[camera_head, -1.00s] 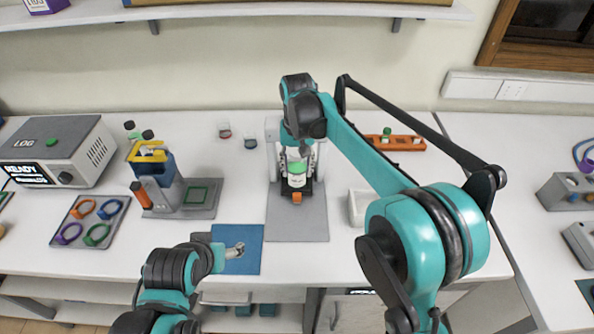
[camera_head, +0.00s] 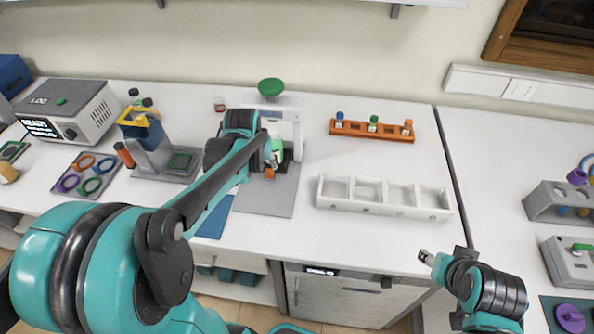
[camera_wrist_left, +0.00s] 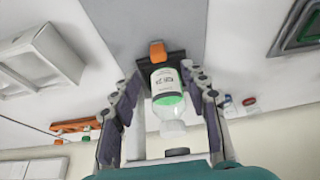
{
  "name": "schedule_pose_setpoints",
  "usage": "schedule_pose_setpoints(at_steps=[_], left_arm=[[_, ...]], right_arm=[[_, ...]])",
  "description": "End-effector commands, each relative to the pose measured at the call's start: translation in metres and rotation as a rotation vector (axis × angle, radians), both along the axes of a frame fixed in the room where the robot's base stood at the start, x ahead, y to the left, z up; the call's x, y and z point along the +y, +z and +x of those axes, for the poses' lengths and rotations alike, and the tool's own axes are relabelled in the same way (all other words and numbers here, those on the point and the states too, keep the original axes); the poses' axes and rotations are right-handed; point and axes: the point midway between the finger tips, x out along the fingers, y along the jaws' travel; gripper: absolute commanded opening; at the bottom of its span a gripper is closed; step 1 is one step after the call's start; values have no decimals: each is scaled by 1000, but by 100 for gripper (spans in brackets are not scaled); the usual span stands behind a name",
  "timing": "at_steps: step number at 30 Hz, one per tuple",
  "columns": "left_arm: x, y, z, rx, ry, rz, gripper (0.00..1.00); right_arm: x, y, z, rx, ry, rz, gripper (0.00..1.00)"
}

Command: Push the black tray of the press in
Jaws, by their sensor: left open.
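The white press (camera_head: 292,112) with a green knob stands at the back middle of the table. Its black tray (camera_head: 287,157) with an orange tab (camera_head: 269,173) is at the front and partly hidden by my left arm. A bottle with a green part (camera_head: 277,145) stands on the tray. In the left wrist view, my left gripper (camera_wrist_left: 163,78) is open, with a finger on each side of the labelled bottle (camera_wrist_left: 166,82). The black tray (camera_wrist_left: 176,58) and orange tab (camera_wrist_left: 157,51) show just beyond it. My right gripper (camera_head: 427,257) is at the lower right, away from the press.
A white compartment box (camera_head: 385,208) and an orange rack with several small bottles (camera_head: 372,132) lie right of the press. A grey stand (camera_head: 166,160), ring tray (camera_head: 88,175) and grey device (camera_head: 68,107) are on the left. Clear table lies in front of the white box.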

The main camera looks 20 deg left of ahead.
Motion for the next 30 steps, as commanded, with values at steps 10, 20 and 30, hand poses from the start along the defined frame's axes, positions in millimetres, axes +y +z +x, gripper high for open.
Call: schedule_pose_setpoints(at_steps=[10,20,30], left_arm=[[10,-33,16,9,9,-2,45],[14,-74,32,7,8,-3,45],[14,-76,34,7,8,-3,45]], right_arm=[[-4,-19,-8,-24,-3,-7,45],[-4,-34,-8,-23,-2,-6,45],[-4,-35,-8,-23,-2,-6,45]])
